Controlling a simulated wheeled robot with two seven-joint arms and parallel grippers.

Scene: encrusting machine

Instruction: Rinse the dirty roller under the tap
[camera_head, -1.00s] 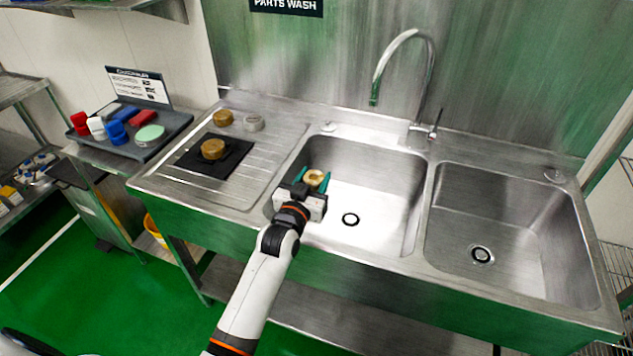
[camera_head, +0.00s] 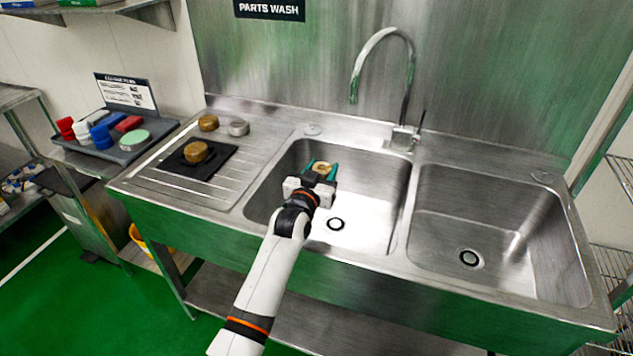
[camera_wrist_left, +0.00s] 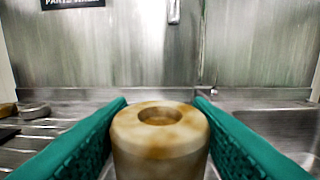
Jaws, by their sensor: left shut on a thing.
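The dirty roller (camera_head: 322,167) is tan with brown stains and has a hole in its top. My left gripper (camera_head: 320,174) is shut on it and holds it upright over the left basin (camera_head: 368,200). In the left wrist view the roller (camera_wrist_left: 160,143) sits between the two green fingers. The curved tap (camera_head: 410,75) rises behind the basins, and its spout end is to the right of and beyond the roller. No water stream shows. The tap's lever (camera_head: 421,121) is on the right of its base. My right gripper is not in view.
A brown roller (camera_head: 196,152) stands on a black mat (camera_head: 222,165) on the drainboard. A brown piece (camera_head: 208,122) and a grey piece (camera_head: 238,128) stand behind it. A grey tray (camera_head: 128,153) holds coloured parts at left. The right basin (camera_head: 490,215) is empty.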

